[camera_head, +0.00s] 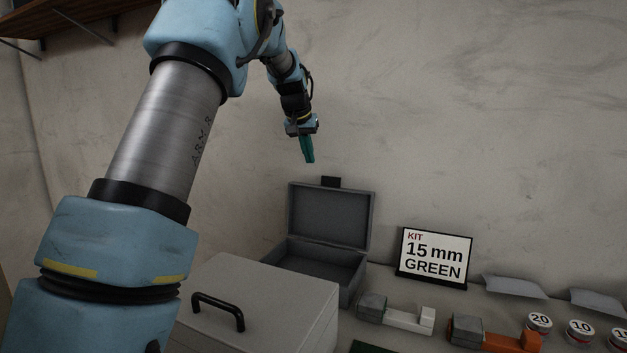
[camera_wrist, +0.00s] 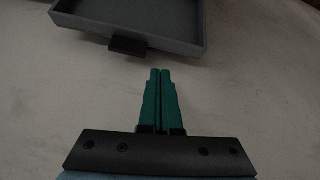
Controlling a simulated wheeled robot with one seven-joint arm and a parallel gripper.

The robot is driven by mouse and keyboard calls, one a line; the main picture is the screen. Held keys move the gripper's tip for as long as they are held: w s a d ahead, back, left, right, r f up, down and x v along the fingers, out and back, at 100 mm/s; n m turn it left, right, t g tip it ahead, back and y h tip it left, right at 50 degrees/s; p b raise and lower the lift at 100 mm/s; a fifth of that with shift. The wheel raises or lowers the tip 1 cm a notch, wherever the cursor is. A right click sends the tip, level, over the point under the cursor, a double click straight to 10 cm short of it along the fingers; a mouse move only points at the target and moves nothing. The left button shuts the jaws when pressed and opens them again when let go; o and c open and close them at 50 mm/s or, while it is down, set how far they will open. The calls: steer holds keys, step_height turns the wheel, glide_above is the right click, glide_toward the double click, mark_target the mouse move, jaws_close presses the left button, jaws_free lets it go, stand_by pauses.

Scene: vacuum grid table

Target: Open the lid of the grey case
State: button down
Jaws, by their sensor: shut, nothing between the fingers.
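The grey case (camera_head: 350,283) stands on the table behind a lighter grey box. Its lid (camera_head: 330,216) is raised, standing upright at the back of the case, and the dark inside shows empty where visible. A black tab (camera_head: 331,182) sits on the lid's upper edge. My gripper (camera_head: 309,160) is above and behind the lid, apart from it, with its green fingers closed together and empty. In the wrist view the fingers (camera_wrist: 160,72) point toward the lid (camera_wrist: 172,18) and its black tab (camera_wrist: 128,46), with a gap between.
A light grey box with a black handle (camera_head: 218,308) stands in front of the case. A sign reading "KIT 15 mm GREEN" (camera_head: 434,256) stands to the right. Clamp-like blocks (camera_head: 405,318) and numbered round containers (camera_head: 539,322) are at the right. The wall (camera_head: 480,120) is behind.

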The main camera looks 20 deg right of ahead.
mark_target(313, 178)
steer(key=shift+m, duration=0.9)
steer(key=p+x, duration=0.1)
steer(key=x, duration=0.3)
steer(key=p+x, duration=0.2)
steer(key=x, duration=0.2)
steer(key=shift+w+a, duration=0.15)
steer(key=shift+w, duration=0.1)
steer(key=shift+w+f+p, duration=0.2)
steer(key=shift+f+p, duration=0.1)
steer(key=shift+f, duration=0.25)
